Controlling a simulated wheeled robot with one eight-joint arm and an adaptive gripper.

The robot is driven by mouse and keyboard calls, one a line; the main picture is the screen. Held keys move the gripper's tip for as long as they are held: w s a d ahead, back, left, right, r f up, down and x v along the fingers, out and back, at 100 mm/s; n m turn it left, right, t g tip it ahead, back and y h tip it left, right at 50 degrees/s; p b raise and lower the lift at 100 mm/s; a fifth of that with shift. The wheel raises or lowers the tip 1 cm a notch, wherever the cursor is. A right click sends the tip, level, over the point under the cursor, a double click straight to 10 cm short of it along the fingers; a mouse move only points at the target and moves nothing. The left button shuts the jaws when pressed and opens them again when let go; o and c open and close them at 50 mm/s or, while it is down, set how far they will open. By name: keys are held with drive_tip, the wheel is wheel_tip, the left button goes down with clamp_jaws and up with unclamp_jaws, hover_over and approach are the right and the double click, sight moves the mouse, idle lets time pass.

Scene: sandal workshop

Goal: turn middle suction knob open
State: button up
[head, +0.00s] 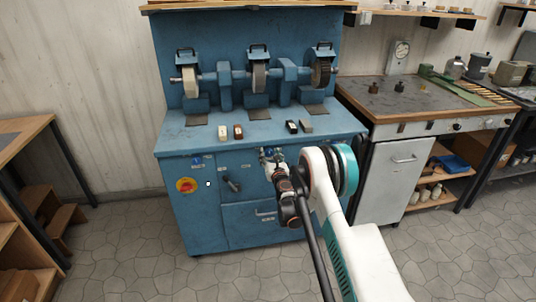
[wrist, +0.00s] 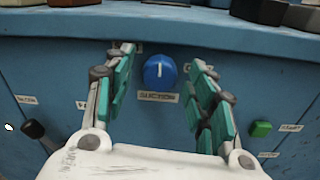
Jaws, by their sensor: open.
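The middle suction knob (wrist: 160,72) is round and blue, on the front panel of the blue machine (head: 262,140). Its white mark stands roughly vertical, and a white SUCTION label sits just below it. My gripper (wrist: 163,58) is open in the wrist view, with one teal-padded finger on each side of the knob. A gap shows between the knob and each finger. In the head view my gripper (head: 272,155) is at the upper front panel, and I cannot clearly make out the knob there.
A black lever (wrist: 34,129) is left of the gripper and a green button (wrist: 261,129) is right. The machine's worktop edge overhangs the panel just above. A red-and-yellow switch (head: 187,185) is on the left panel. A grey cabinet (head: 390,175) stands on the right.

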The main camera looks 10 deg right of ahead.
drive_tip(key=c, duration=1.1)
drive_tip(key=shift+o, duration=0.2)
drive_tip(key=shift+m, duration=0.4)
drive_tip(key=m, duration=0.3)
drive_tip(key=shift+m, duration=0.4)
drive_tip(key=m, duration=0.4)
drive_tip(key=shift+d+f+m, duration=0.1)
drive_tip(key=shift+m, duration=0.2)
drive_tip(key=m, duration=0.4)
drive_tip(key=shift+m, duration=0.3)
drive_tip(key=m, duration=0.4)
drive_tip(key=shift+s+f+h, duration=0.1)
drive_tip(key=shift+h, duration=0.2)
drive_tip(key=shift+m, duration=0.4)
